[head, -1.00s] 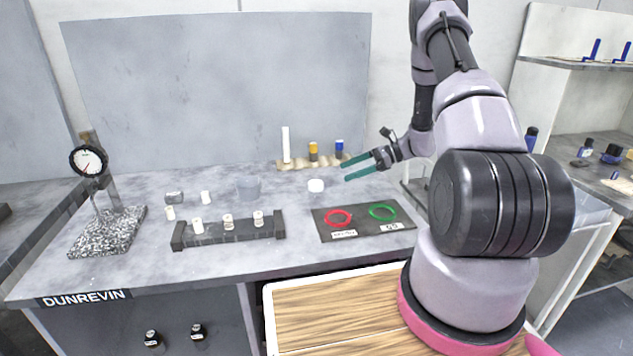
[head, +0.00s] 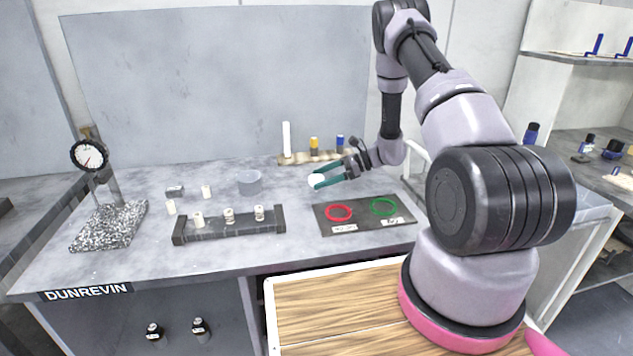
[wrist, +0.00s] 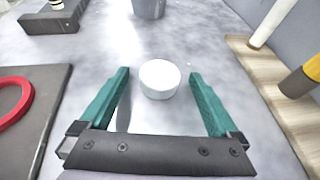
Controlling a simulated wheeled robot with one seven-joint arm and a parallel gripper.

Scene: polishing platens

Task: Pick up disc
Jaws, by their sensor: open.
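The disc is a small white round piece (head: 316,181) standing on the grey bench, left of centre of the arm in the head view. In the wrist view the white disc (wrist: 160,79) lies ahead, between the tips of the two green fingers and not touched by either. My gripper (wrist: 160,75) is open, with a gap on both sides of the disc. In the head view my gripper (head: 318,178) is low over the bench, its fingers reaching left around the disc and partly covering it.
A dark mat (head: 362,225) with a red ring (head: 339,213) and a green ring (head: 383,207) lies in front. A dark rack (head: 230,232) holding small pieces and a grey cup (head: 249,183) are to the left. A wooden strip (head: 297,159) with bottles stands behind. A dial gauge (head: 89,155) stands far left.

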